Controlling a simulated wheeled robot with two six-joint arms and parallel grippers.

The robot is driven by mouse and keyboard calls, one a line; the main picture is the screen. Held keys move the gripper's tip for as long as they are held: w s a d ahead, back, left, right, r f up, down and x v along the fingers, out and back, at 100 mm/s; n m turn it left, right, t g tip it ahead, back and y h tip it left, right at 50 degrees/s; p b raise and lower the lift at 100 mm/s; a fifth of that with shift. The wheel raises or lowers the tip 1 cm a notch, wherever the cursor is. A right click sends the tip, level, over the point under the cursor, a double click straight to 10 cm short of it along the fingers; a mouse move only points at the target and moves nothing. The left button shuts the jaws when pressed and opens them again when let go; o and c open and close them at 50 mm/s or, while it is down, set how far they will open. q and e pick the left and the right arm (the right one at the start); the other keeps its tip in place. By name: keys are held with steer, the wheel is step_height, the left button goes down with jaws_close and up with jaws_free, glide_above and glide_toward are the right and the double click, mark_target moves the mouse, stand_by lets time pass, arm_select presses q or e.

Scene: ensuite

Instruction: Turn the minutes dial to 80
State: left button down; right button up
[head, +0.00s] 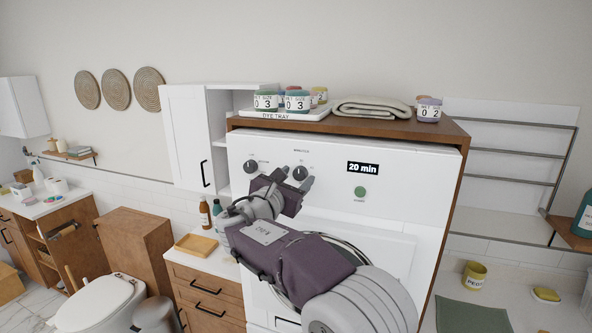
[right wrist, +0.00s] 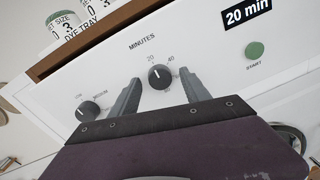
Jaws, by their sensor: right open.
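The minutes dial (right wrist: 159,77) is a round black knob on the white front panel, under the word MINUTES, with marks 20 and 40 readable above it. Its pointer appears near the 20 mark. It also shows in the head view (head: 300,173). The display (head: 362,168) reads 20 min. My right gripper (head: 291,183) is open in front of the panel. In the right wrist view its two fingers stand to the left and right of the dial, with a gap on each side. Contact cannot be seen. My left gripper is not in view.
A second black dial (head: 250,167) sits left of the minutes dial. A green start button (head: 360,192) is to the right, below the display. A dye tray (head: 283,114) with several jars and a folded towel (head: 371,107) lie on top of the wooden cabinet (head: 450,128).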

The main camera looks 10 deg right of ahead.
steer(key=shift+w+d, duration=0.1)
steer(key=shift+w, duration=0.15)
steer(key=shift+s, duration=0.1)
jaws_close()
